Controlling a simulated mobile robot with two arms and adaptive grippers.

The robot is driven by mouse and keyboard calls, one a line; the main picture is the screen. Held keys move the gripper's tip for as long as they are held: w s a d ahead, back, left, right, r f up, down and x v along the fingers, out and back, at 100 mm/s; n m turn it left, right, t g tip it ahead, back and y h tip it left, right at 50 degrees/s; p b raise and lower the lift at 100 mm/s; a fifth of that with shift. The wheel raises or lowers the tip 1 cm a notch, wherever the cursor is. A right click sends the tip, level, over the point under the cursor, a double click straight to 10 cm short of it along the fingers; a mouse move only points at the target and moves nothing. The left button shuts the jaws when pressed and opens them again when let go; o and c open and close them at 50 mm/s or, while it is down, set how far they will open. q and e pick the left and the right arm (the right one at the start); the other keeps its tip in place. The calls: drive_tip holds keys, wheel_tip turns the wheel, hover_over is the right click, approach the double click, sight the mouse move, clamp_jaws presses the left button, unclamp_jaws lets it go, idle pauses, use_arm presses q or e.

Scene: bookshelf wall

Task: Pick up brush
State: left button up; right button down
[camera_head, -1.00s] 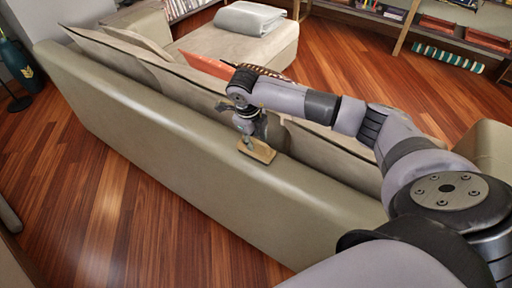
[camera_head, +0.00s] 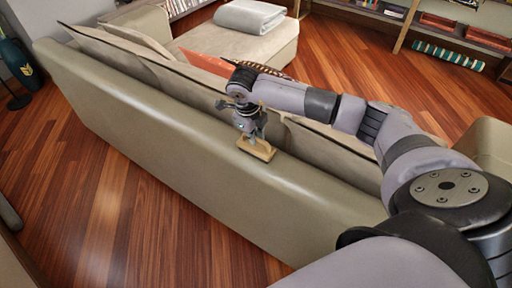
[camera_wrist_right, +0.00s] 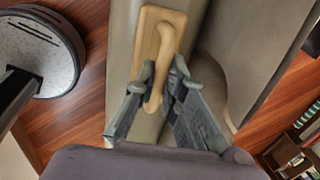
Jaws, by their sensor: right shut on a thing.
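The brush (camera_head: 258,150) is a tan wooden block with a raised curved handle. It lies on the top edge of the sofa's back (camera_head: 196,139). In the right wrist view the brush (camera_wrist_right: 151,35) lies lengthwise, with its handle between my fingers. My right gripper (camera_head: 254,141) reaches down onto it from above. The right wrist view shows my right gripper (camera_wrist_right: 160,84) shut on the handle, one finger on each side. I cannot see a gap between the brush and the sofa. My left gripper is not in view.
A folded grey blanket (camera_head: 250,17) lies on the sofa's far section. An orange cushion (camera_head: 207,64) leans near my right arm. Shelves (camera_head: 455,32) stand at the back right. A round grey disc (camera_wrist_right: 40,52) shows in the wrist view.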

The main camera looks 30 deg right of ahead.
drive_tip(key=shift+r, duration=0.15)
idle(0.4)
wheel_tip(320, 180, up, 20)
drive_tip(key=b, duration=0.1)
drive_tip(key=shift+b, duration=0.3)
drive_tip(key=c, duration=2.3)
unclamp_jaws()
clamp_jaws()
